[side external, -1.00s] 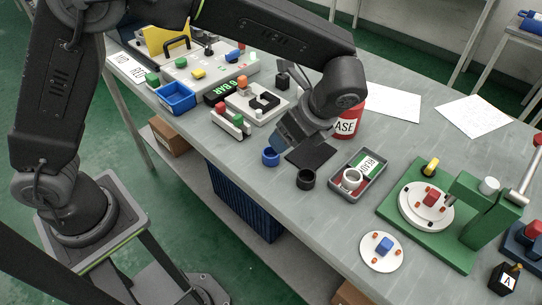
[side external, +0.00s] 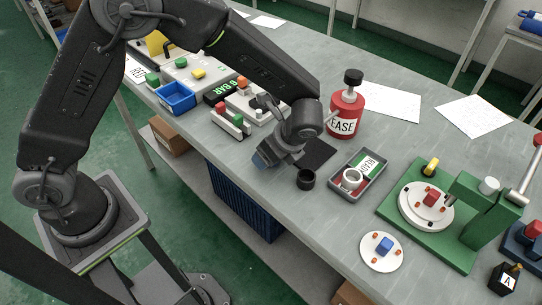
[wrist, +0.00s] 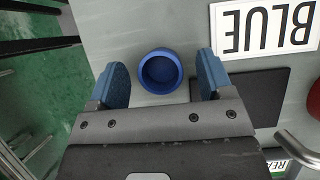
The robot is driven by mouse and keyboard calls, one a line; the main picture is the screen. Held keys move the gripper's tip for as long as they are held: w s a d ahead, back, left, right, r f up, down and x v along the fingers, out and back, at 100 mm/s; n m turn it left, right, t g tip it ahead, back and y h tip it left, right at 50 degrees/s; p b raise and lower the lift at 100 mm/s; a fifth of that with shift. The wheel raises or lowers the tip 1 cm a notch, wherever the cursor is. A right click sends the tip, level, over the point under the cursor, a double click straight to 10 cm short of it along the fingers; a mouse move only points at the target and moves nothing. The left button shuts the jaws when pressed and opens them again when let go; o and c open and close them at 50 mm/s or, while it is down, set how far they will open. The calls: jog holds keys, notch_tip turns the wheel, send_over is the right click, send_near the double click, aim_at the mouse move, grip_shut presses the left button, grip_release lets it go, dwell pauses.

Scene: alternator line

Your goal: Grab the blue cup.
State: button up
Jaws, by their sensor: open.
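The blue cup (wrist: 160,70) stands upright on the grey bench in the wrist view, with its round mouth facing the camera. My gripper (wrist: 163,62) is open, with one blue finger on each side of the cup. In the side external view my gripper (side external: 263,160) points down close over the bench's front edge and hides the cup.
A "BLUE" card (wrist: 265,27) lies beside the cup.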

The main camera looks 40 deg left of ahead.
jog(key=c, duration=1)
jog(key=shift+r, duration=0.15)
